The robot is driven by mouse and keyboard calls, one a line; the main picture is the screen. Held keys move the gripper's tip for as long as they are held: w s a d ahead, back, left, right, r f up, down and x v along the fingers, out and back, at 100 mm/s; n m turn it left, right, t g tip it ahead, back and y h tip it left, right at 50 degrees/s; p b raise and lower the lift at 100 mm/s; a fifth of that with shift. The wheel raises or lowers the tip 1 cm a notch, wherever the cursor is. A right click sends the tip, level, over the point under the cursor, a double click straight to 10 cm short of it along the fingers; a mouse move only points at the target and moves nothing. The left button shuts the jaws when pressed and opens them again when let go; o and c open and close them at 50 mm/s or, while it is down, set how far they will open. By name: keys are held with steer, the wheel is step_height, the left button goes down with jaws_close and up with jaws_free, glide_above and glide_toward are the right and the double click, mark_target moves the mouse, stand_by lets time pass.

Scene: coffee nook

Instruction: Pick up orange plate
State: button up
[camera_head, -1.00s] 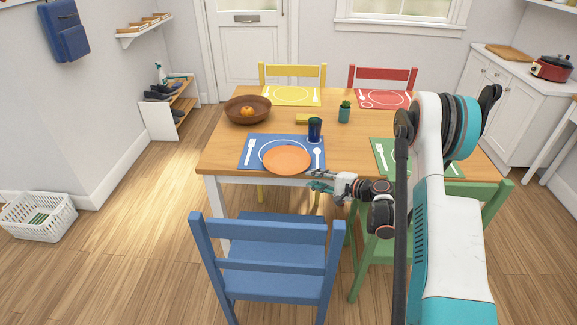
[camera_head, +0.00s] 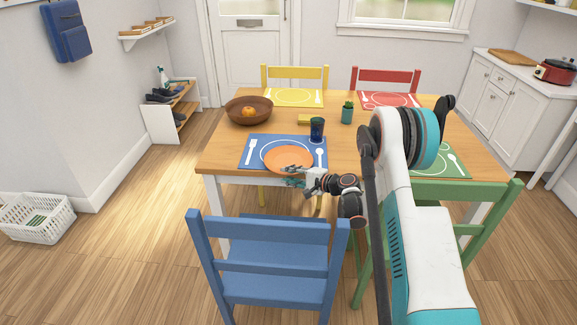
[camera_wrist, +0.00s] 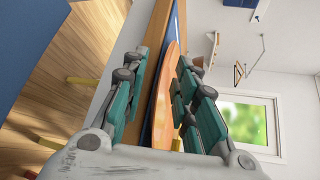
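The orange plate (camera_head: 286,157) lies on the blue placemat (camera_head: 254,149) at the near edge of the table. My gripper (camera_head: 292,176) is at the plate's near rim, with one finger over the plate and the other lower, in front of the table edge. In the wrist view, the plate (camera_wrist: 166,92) shows edge-on between the spread fingers of my gripper (camera_wrist: 160,85), closer to the right fingers. The gripper is open. Whether any finger touches the plate is unclear.
A dark blue cup (camera_head: 317,129) stands on the placemat behind the plate. A wooden bowl (camera_head: 249,112), a small potted cactus (camera_head: 347,113) and a yellow block (camera_head: 306,119) are farther back. A blue chair (camera_head: 270,262) stands in front; a green chair (camera_head: 430,200) stands at right.

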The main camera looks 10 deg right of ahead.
steer(key=shift+w+a+f, duration=0.15)
steer(key=shift+w+a, duration=0.2)
steer(key=shift+w, duration=0.1)
steer(key=shift+c, duration=0.6)
jaws_close()
